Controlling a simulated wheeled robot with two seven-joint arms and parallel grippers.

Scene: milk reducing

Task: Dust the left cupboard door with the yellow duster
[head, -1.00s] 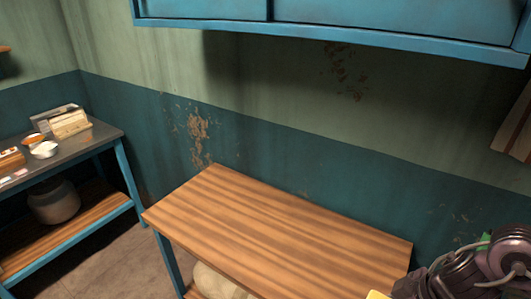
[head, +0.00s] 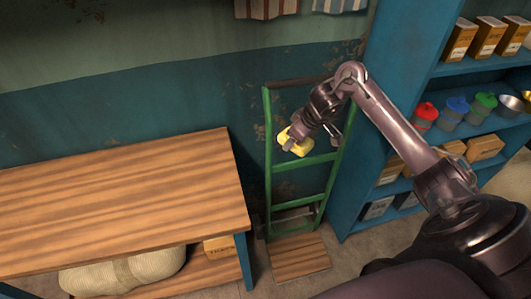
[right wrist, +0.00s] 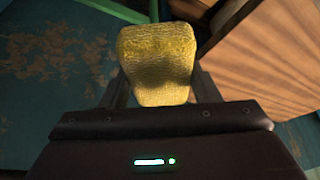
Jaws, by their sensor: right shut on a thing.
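The yellow duster (head: 296,146) is held in my right gripper (head: 297,137), in front of a green metal frame by the wall. In the right wrist view the duster (right wrist: 157,62) sits between the two fingers (right wrist: 160,88), its textured yellow face toward the camera. The right arm reaches in from the lower right. The cupboard door is outside both current views. My left gripper is not in view.
A wooden-topped table (head: 110,205) stands at left. The green hand truck (head: 268,165) leans near the wall behind the duster. Blue shelves (head: 385,110) with boxes and colored-lid jars stand close on the right. Striped cloths (head: 265,8) hang above.

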